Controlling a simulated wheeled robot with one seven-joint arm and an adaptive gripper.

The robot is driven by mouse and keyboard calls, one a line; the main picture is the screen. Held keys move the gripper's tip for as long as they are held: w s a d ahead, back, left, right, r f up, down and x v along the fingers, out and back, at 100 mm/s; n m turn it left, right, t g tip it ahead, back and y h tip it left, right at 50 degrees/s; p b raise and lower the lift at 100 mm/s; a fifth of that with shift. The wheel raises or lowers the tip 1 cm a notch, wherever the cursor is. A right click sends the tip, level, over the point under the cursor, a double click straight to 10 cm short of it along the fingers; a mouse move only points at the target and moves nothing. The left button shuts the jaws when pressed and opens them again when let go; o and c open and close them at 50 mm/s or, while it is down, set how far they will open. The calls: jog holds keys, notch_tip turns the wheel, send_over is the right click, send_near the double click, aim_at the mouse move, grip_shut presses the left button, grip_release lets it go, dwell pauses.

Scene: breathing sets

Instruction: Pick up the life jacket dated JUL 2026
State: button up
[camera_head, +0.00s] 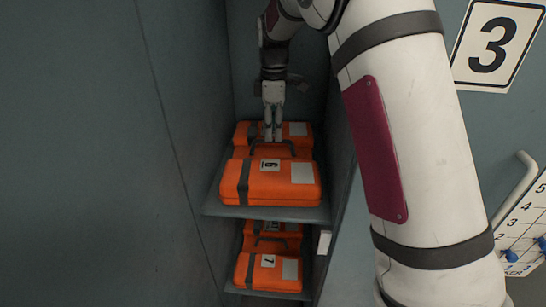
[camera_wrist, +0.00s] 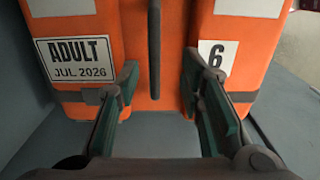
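An orange life jacket (camera_head: 257,190) lies on the upper locker shelf, with dark straps, a "6" tag and a white patch. In the wrist view, its orange body (camera_wrist: 133,20) shows a label reading "ADULT JUL. 2026" (camera_wrist: 78,60) on the left and the "6" tag (camera_wrist: 214,56) on the right. A dark handle (camera_wrist: 154,45) runs between its two raised parts. My gripper (camera_wrist: 158,88) is open, with one finger on each side of the handle and gaps between. In the head view, my gripper (camera_head: 273,138) points down at the handle.
Another orange life jacket (camera_head: 255,272), tagged "7", lies on the lower shelf. The upper shelf's edge (camera_head: 265,213) and the locker's side walls (camera_head: 180,110) closely border the jackets. A sign "3" (camera_head: 490,43) and a handle (camera_head: 518,185) are at the right.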

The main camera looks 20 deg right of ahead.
aim_at(273, 153)
jog(key=shift+w+f+p, duration=0.2)
jog(key=shift+f+p, duration=0.15)
jog(key=shift+f, duration=0.9)
jog(key=shift+w+f+p, duration=0.15)
jog(key=shift+f+p, duration=0.2)
jog(key=shift+f, duration=0.9)
grip_shut()
